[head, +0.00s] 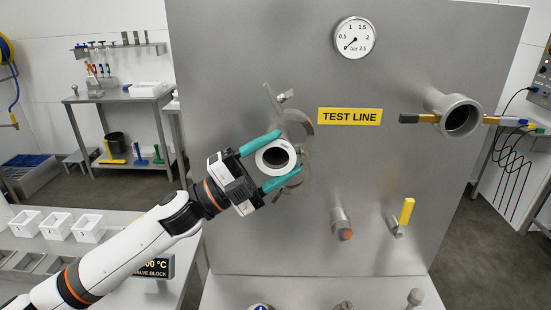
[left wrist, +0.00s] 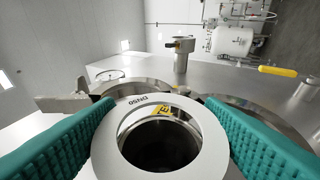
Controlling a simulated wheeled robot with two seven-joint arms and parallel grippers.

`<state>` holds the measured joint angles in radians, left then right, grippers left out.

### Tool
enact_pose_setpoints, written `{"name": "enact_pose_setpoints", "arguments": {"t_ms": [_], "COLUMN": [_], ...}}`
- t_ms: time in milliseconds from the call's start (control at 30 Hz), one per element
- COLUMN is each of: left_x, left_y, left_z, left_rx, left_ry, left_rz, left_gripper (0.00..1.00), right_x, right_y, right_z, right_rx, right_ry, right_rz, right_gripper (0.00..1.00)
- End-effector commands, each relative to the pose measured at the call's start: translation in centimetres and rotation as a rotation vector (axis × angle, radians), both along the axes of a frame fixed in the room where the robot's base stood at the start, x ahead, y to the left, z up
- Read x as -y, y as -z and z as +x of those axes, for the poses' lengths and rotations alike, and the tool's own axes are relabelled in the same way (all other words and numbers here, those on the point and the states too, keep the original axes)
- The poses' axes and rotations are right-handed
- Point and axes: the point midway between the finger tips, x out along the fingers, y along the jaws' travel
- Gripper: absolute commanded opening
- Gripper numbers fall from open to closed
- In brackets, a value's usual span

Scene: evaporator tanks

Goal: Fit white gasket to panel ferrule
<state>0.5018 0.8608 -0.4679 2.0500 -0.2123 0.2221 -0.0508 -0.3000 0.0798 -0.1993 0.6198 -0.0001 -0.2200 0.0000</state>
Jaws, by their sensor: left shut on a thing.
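My left gripper (head: 287,153) has teal fingers closed on the white gasket (head: 262,163), a ring with a dark centre, held in front of the steel panel. In the left wrist view the gasket (left wrist: 206,128) is marked DN50 and sits between the two teal fingers (left wrist: 160,106). A dark round bore (left wrist: 160,148) shows through its hole. Metal clamp parts (head: 304,124) stand open on the panel just behind the gasket. The panel ferrule there is mostly hidden by the gasket and fingers. I cannot tell whether the gasket touches it. My right gripper is not in view.
A TEST LINE label (head: 350,116) and a pressure gauge (head: 355,38) are on the panel. To the right are an open pipe end (head: 461,118) and a yellow-handled valve (head: 406,213). A capped stub (head: 341,224) sticks out below. White bins (head: 58,226) stand at left.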

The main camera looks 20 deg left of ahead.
Motion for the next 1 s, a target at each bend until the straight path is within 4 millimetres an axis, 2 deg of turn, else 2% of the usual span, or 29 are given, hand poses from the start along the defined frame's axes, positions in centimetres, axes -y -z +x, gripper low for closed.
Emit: {"name": "enact_pose_setpoints", "arguments": {"t_ms": [633,667,767,800,1000], "left_x": [-0.4,-0.4,-0.4,-0.4,-0.4], "left_y": [0.0,0.0,0.0,0.0,0.0], "left_z": [1.6,1.5,1.5,1.5,1.5], "left_rx": [0.0,0.0,0.0,0.0,0.0], "left_ry": [0.001,0.001,0.001,0.001,0.0], "left_rz": [0.0,0.0,0.0,0.0,0.0], "left_gripper": [0.42,0.68,0.84,0.88,0.88], "right_x": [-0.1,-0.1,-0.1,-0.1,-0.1], "right_y": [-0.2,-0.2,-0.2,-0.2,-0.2], "right_z": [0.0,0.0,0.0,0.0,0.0], "right_rx": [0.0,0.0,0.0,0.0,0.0], "right_ry": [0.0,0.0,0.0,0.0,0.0], "right_rz": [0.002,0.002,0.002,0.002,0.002], "right_gripper": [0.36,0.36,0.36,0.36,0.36]}}
